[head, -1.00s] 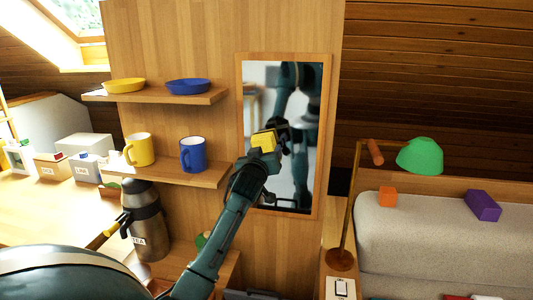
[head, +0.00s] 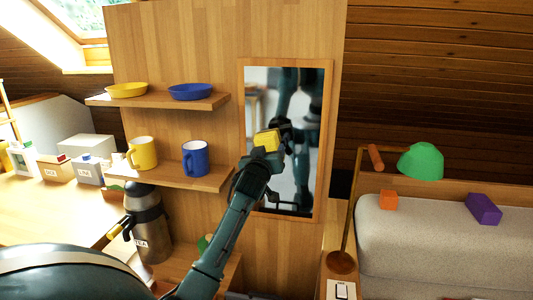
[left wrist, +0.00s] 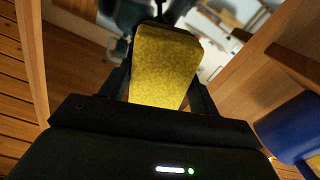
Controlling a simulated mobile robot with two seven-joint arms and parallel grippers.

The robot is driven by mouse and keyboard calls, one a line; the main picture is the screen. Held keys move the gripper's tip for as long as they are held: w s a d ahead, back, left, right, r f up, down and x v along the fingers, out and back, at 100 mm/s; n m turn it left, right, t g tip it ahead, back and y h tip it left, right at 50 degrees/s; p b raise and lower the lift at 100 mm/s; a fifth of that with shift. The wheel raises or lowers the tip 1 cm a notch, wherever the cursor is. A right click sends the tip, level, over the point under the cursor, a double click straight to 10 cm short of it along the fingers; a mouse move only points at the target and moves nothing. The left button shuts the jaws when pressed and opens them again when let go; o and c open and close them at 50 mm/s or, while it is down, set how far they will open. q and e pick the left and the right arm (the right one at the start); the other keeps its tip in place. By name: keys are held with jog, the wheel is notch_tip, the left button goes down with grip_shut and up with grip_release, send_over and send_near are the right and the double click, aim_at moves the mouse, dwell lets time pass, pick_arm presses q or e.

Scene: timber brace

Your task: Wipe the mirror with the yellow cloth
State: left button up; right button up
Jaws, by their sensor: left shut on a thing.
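The mirror (head: 303,110) hangs in a wooden frame on the wooden panel and reflects my arm. My left gripper (head: 268,149) is in front of the mirror's left middle part, shut on the yellow cloth (head: 266,139). In the left wrist view the cloth (left wrist: 163,65) is a folded yellow pad between the two fingers, with the mirror (left wrist: 75,60) behind it. I cannot tell whether the cloth touches the glass. My right gripper is not seen directly.
Left of the mirror, a shelf (head: 185,176) holds a yellow mug (head: 143,153) and a blue mug (head: 194,158), close to my left arm. An upper shelf holds two bowls. A green-shaded lamp (head: 420,162) stands to the right.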

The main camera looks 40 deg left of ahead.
aim_at(294, 149)
pick_arm(q)
jog(key=shift+w+d, duration=0.6)
jog(key=shift+d, duration=0.3)
jog(key=shift+d, duration=0.15)
jog(key=shift+w+d+b, duration=0.5)
jog(key=shift+w+d, duration=0.1)
jog(key=shift+d, duration=0.35)
jog(key=shift+r, duration=0.1)
jog(key=shift+s, duration=0.1)
jog(key=shift+d, duration=0.1)
jog(key=shift+w+d, duration=0.65)
jog(key=shift+d, duration=0.35)
jog(key=shift+s, duration=0.15)
